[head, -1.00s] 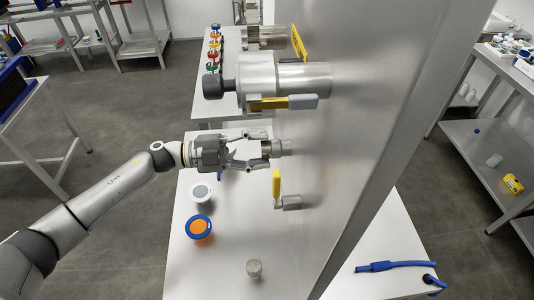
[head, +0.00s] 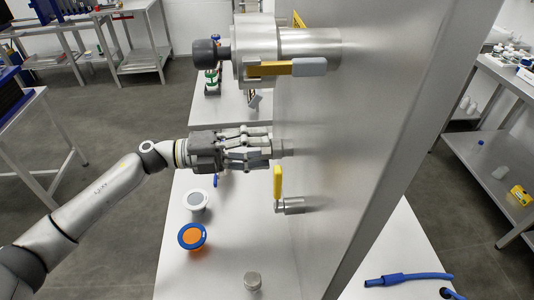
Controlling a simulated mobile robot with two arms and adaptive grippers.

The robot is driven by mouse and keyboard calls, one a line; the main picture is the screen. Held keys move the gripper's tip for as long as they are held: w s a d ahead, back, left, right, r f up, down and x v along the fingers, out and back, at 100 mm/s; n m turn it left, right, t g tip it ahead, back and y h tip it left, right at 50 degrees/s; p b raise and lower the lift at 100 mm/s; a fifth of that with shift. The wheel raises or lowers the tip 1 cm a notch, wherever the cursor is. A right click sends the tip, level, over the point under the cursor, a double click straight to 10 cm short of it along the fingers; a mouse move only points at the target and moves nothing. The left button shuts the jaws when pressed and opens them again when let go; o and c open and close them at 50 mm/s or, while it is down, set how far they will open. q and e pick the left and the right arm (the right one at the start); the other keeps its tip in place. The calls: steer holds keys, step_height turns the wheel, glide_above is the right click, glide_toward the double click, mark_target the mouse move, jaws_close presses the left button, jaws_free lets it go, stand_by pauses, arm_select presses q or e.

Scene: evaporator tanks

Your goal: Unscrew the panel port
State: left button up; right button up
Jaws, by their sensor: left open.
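The panel port is a short metal cylinder (head: 281,146) sticking out of the big steel panel. My left gripper (head: 266,148) comes in from the left, level with the port. Its fingers are open and reach over the port's outer end, hiding much of it. I cannot tell whether they touch it. My right gripper is not in view.
A large steel fitting (head: 262,48) with a yellow-and-grey lever juts out above my gripper. A yellow-handled valve (head: 278,185) is just below. A white-grey cap (head: 195,200), a blue-orange cap (head: 192,236) and a small metal cylinder (head: 253,281) stand on the white table (head: 222,262).

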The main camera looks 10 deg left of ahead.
arm_select(q)
steer(key=m+b, duration=0.9)
steer(key=b, duration=0.2)
stand_by(0.4)
steer(key=c, duration=1)
steer(key=shift+r+p, duration=0.15)
steer(key=shift+p, duration=0.25)
jaws_close()
steer(key=n+p, duration=0.5)
steer(key=p, duration=0.1)
